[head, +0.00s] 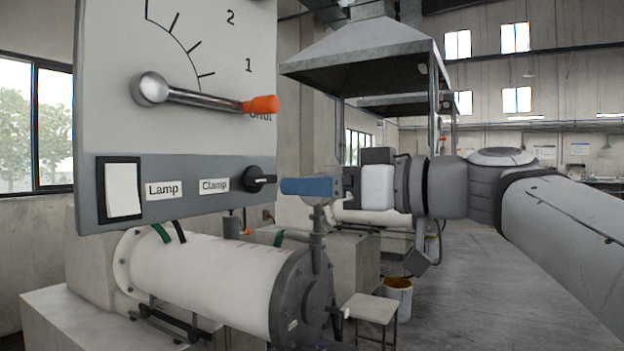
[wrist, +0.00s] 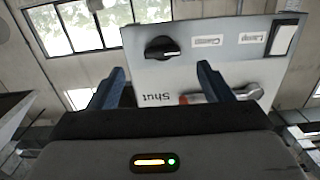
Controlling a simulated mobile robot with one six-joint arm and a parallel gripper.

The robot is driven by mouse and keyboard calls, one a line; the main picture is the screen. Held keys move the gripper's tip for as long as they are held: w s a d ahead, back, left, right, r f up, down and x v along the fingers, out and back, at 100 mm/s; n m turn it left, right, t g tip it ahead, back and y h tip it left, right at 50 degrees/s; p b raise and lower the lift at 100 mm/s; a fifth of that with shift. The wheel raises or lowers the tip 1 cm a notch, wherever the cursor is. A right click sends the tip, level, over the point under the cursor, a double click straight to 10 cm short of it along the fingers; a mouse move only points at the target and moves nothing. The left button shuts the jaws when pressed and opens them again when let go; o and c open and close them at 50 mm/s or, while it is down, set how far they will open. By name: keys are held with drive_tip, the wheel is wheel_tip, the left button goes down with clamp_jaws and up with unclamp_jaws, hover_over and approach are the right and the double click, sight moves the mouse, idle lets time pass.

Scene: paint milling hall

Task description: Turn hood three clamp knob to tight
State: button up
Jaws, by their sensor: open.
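The clamp knob (head: 260,180) is a black round knob with a white mark, on the grey lower strip of the control panel (head: 220,160), right of the "Clamp" label. In the head view its white mark points about right. My gripper (head: 284,186) is just right of the knob, its blue finger level with it; the other finger is hidden. In the wrist view, which shows the panel upside down, the knob (wrist: 162,47) lies ahead between the two spread blue fingers of my gripper (wrist: 161,68). The gripper is open and empty; contact is not visible.
A metal lever with an orange tip (head: 262,105) sits above the knob, near "Shut". A white lamp switch (head: 123,189) is at the panel's left. A white cylinder (head: 205,280) lies below the panel. A stool (head: 370,308) and bucket (head: 397,297) stand lower right.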

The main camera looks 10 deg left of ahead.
sight(267, 176)
drive_tip(key=p+x, duration=0.1)
drive_tip(key=x, duration=0.3)
drive_tip(key=r+p+x, duration=0.1)
drive_tip(key=x, duration=0.1)
drive_tip(key=shift+a+r+p, duration=0.1)
drive_tip(key=shift+a+p, duration=0.2)
drive_tip(key=shift+a, duration=0.15)
drive_tip(key=shift+w+a, duration=0.2)
drive_tip(key=shift+a, duration=0.3)
drive_tip(key=shift+c, duration=0.5)
